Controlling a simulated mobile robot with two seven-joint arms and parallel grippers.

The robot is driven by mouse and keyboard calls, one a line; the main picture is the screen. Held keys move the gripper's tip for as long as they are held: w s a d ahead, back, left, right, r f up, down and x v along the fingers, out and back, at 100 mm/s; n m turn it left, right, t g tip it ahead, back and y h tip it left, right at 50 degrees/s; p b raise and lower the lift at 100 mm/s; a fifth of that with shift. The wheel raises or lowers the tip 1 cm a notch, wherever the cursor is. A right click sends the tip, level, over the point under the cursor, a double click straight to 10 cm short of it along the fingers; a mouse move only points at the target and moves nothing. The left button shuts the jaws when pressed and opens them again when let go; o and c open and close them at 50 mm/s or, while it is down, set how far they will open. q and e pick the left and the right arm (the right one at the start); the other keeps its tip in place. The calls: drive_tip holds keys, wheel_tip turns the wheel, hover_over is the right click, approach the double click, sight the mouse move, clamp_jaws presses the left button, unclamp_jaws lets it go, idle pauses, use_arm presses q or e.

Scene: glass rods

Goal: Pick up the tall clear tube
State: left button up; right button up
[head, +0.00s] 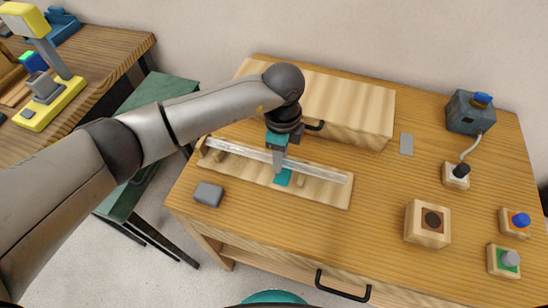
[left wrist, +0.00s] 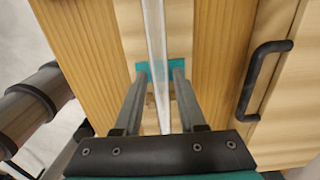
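The tall clear tube (head: 322,173) lies flat along a wooden rack (head: 335,192) on the table. In the left wrist view the tube (left wrist: 155,35) runs lengthwise between my fingers. My left gripper (head: 281,171) reaches down over the middle of the rack. In the left wrist view its two fingers (left wrist: 161,78) stand apart, one on each side of the tube, with a small gap visible on the right side. A teal patch (left wrist: 142,68) shows at the fingertips. The arm hides part of the rack and tube in the head view. My right gripper is not in view.
A wooden box (head: 350,107) with a black handle (head: 315,126) stands close behind the rack. A grey block (head: 208,194) lies at the front left. A wooden block with a dark hole (head: 428,223) and a dark blue-capped device (head: 470,113) stand to the right.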

use_arm(q)
clamp_jaws()
idle(0.4)
